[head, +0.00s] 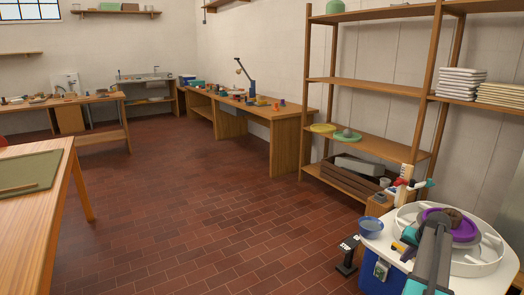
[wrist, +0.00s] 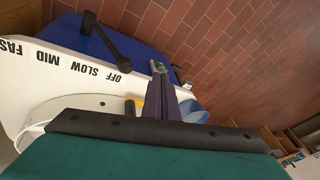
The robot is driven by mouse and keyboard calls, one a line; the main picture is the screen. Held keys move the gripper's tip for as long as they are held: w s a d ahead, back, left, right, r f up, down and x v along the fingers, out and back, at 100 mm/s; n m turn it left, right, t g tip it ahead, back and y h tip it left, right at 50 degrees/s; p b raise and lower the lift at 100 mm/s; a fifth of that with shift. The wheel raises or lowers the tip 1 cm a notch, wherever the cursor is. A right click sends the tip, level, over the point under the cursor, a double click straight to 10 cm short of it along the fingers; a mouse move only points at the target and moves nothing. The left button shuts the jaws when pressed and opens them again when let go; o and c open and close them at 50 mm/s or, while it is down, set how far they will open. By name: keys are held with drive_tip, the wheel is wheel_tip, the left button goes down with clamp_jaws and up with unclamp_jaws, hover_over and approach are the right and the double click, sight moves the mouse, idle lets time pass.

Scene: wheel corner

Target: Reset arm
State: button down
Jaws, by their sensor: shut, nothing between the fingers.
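My gripper (wrist: 158,75) is in the wrist view, its dark fingers together and empty. Its teal body and black band fill the lower part of that view. The fingers point out past the edge of the white wheel table. In the head view my arm reaches over the pottery wheel (head: 492,252) at the lower right. The fingers are hard to make out there. A purple disc (head: 466,233) with a brown lump (head: 453,215) sits on the wheel, partly behind my arm.
A blue bowl (head: 370,226) sits at the wheel's left edge, close to the fingers. A black pedal (head: 347,252) is on the floor. Wooden shelves (head: 350,84) stand behind. The middle floor is clear.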

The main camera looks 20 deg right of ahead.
drive_tip(key=w+a+f+n+g+y+p, duration=0.15)
drive_tip(key=w+a+f, duration=0.25)
drive_tip(key=a, duration=0.6)
drive_tip(key=w+a+f+n+y+p, duration=0.15)
drive_tip(key=w+a+f, duration=0.3)
drive_tip(key=a, duration=0.55)
drive_tip(key=w+a+f+n+g+p, duration=0.1)
drive_tip(key=w+a+f+p, duration=0.25)
drive_tip(key=a, duration=0.75)
drive_tip(key=s+a+f+n+g+y+p, duration=0.1)
drive_tip(key=a+f, duration=0.2)
drive_tip(key=a, duration=0.4)
drive_tip(key=s+a+f+n+g+p, duration=0.1)
drive_tip(key=a+f, duration=0.2)
drive_tip(key=a, duration=0.3)
drive_tip(key=s+a+f+n+g+p, duration=0.1)
drive_tip(key=s+a+f+n+p, duration=0.1)
drive_tip(key=s+a, duration=0.55)
drive_tip(key=s+a+f+n+g+p, duration=0.15)
drive_tip(key=s+a, duration=0.25)
drive_tip(key=a, duration=0.6)
drive_tip(key=s+a+n+g+h+p, duration=0.1)
drive_tip(key=s+a, duration=0.1)
drive_tip(key=s, duration=0.7)
drive_tip(key=s+a+n+g+h+p, duration=0.1)
drive_tip(key=s+a, duration=0.1)
drive_tip(key=s, duration=0.7)
drive_tip(key=shift+s+a+f+g+h, duration=0.15)
drive_tip(key=shift+s+a+g+h, duration=0.15)
drive_tip(key=shift+a+g, duration=0.1)
